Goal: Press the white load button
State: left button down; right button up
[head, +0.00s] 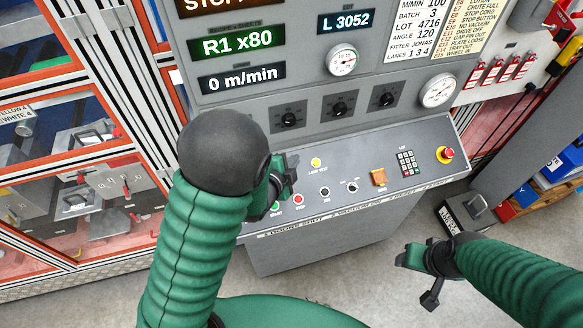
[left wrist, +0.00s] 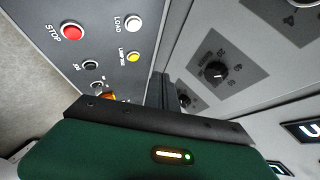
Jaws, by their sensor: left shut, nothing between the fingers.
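My left gripper (head: 289,168) is shut and empty, over the left part of the sloped control panel (head: 335,173). Its fingers also show in the left wrist view (left wrist: 165,90), apart from the LOAD button in the picture. My right gripper (head: 412,258) is at the lower right, away from the panel; its jaw opening is unclear.
The panel also holds a green start button (head: 276,206), knobs, an orange switch (head: 378,177), a keypad (head: 406,163) and a red emergency stop (head: 445,154). An upright face with displays and gauges (head: 343,60) rises behind. Shelving stands at the left.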

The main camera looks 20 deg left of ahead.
pick_arm(q)
jog(key=f+b, duration=0.1)
jog(key=f, duration=0.1)
jog(key=w+a+f+b, duration=0.1)
jog(key=f+b, duration=0.1)
jog(key=w+f+b, duration=0.1)
jog(key=f+b, duration=0.1)
jog(key=f, duration=0.1)
jog(key=shift+w+a, duration=0.1)
jog(key=shift+a, duration=0.05)
jog(key=shift+w+a+f+b, duration=0.3)
jog(key=shift+w+f+b, duration=0.05)
jog(key=shift+f+b, duration=0.25)
jog(key=shift+r, duration=0.1)
dwell(1.2)
jog(key=shift+f+b, duration=0.3)
jog(key=shift+f, duration=0.05)
jog(key=shift+w+a+f+b, duration=0.15)
jog(key=shift+f+b, duration=0.3)
jog(key=shift+b, duration=0.05)
dwell(0.5)
dwell(0.3)
jog(key=shift+s+r+p, duration=0.25)
jog(key=shift+r+p, duration=0.35)
jog(key=shift+r, duration=0.25)
